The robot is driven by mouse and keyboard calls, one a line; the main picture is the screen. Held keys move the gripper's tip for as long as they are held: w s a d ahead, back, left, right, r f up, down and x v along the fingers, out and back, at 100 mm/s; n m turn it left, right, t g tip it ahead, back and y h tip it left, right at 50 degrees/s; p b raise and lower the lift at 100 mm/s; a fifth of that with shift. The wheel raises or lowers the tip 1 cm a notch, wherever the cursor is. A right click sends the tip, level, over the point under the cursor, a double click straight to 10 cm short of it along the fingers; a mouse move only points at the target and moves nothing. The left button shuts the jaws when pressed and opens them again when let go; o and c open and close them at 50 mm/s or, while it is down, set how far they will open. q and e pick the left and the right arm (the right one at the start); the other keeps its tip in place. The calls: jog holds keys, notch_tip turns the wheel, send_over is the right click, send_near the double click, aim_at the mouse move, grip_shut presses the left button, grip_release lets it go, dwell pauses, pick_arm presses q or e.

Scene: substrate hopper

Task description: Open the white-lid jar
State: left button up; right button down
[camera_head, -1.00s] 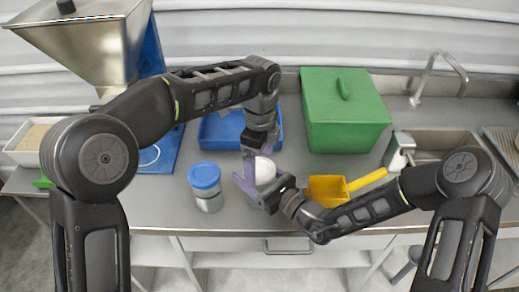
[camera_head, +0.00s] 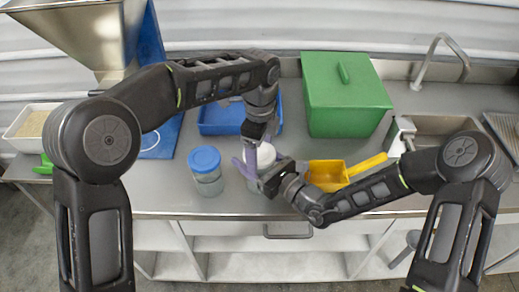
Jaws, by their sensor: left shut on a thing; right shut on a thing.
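The white-lid jar (camera_head: 267,157) stands on the metal counter near its front edge, partly hidden by both of my grippers. Its round white lid shows between the fingers. My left gripper (camera_head: 256,153) reaches down from above with purple fingers and is shut on the white lid. My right gripper (camera_head: 262,178) comes in from the right, low at the jar's side, and is shut on the jar body. The exact finger contacts are hidden. I cannot tell whether the lid is loose from the jar.
A blue-lid jar (camera_head: 207,170) stands close on the left. A yellow scoop (camera_head: 327,174) lies to the right. A blue tray (camera_head: 219,120) and a green lidded bin (camera_head: 345,105) are behind. A hopper (camera_head: 85,35) stands back left, a sink (camera_head: 440,147) right.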

pick_arm(q)
jog(key=c, duration=0.6)
jog(key=shift+o, duration=0.2)
jog(key=n, duration=0.3)
jog(key=o, duration=1.5)
jog(key=shift+o, duration=0.2)
jog(key=shift+r, duration=2.3)
